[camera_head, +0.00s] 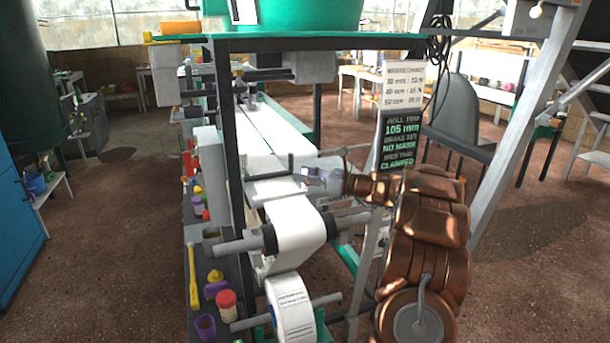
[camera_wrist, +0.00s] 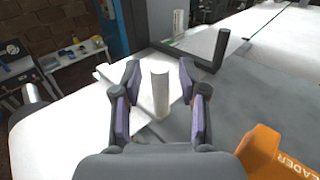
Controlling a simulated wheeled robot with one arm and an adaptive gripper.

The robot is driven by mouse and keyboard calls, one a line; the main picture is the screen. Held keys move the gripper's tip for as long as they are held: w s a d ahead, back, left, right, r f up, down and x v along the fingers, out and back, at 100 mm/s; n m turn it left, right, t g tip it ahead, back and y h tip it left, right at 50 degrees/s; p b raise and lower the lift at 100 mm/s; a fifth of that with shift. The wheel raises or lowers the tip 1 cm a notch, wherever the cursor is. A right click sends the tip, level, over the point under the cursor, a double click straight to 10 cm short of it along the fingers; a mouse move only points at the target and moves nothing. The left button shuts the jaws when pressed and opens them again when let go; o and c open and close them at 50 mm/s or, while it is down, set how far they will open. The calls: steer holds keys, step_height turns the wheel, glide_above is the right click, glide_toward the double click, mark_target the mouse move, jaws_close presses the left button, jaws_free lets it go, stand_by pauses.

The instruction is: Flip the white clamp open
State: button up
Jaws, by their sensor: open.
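In the wrist view a pale white upright post (camera_wrist: 160,95), which looks like the lever of the white clamp, stands between the two fingers of my gripper (camera_wrist: 159,69). The fingers are spread, with a visible gap on both sides of the post. The post's lower part and any hinge are hard to make out. In the head view my gripper (camera_head: 318,178) is over the paper line, above the big white roll (camera_head: 297,230). The clamp cannot be told apart there.
A dark post (camera_wrist: 221,48) and another white post (camera_wrist: 178,22) stand beyond the fingers. An orange block marked LEADER (camera_wrist: 275,150) lies close on the right. In the head view a dark sign (camera_head: 400,143) hangs beside my arm, and a dark frame upright (camera_head: 229,130) stands left.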

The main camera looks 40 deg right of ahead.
steer(key=shift+w+a, duration=0.1)
steer(key=shift+w, duration=0.05)
steer(key=shift+c, duration=0.3)
jaws_close()
stand_by(0.4)
